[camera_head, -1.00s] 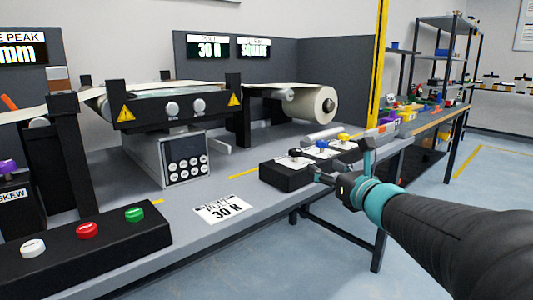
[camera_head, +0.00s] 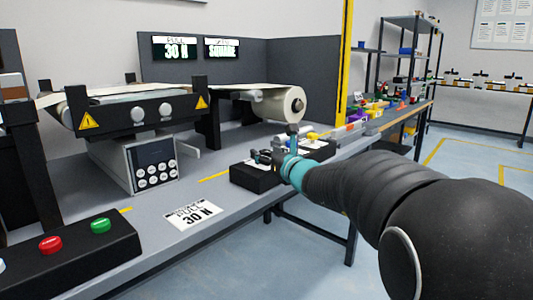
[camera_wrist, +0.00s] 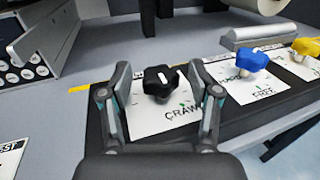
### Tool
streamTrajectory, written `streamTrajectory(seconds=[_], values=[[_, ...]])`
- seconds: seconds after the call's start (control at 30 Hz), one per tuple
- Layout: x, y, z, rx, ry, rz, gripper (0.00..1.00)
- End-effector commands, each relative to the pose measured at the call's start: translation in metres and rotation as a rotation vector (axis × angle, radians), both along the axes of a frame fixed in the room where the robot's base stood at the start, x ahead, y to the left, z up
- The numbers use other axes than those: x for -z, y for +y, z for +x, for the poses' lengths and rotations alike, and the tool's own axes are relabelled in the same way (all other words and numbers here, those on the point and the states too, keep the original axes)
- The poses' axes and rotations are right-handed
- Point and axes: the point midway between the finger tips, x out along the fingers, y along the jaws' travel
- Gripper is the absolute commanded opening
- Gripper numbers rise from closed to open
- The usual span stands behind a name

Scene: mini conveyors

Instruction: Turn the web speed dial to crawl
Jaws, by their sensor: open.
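The black star-shaped dial (camera_wrist: 161,82) stands on a white label card (camera_wrist: 150,112) that reads "CRAW…" at its lower right, with a small green mark beside the word. A white line on the knob points up, slightly right, away from that word. In the wrist view my gripper (camera_wrist: 160,84) is open, with one finger on each side of the knob and visible gaps between. In the head view my gripper (camera_head: 270,156) is over the black dial box (camera_head: 250,178), and the arm hides part of the box and the black knob.
A blue knob (camera_wrist: 252,60) with a card reading "FREE" and a yellow knob (camera_wrist: 306,46) stand to the right on the same box. A web roll (camera_head: 283,104) is behind.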

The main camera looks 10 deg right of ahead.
Motion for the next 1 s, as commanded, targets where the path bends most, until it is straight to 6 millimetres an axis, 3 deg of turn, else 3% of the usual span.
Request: streamTrajectory(seconds=[0.23,0.5,1.0], values=[[-0.0001,0.0003,0.0006,0.000,0.000,0.000,0.62],[-0.0002,0.0002,0.0004,0.000,0.000,0.000,0.02],[-0.0014,-0.0025,0.0014,-0.124,0.000,0.000,0.02]])
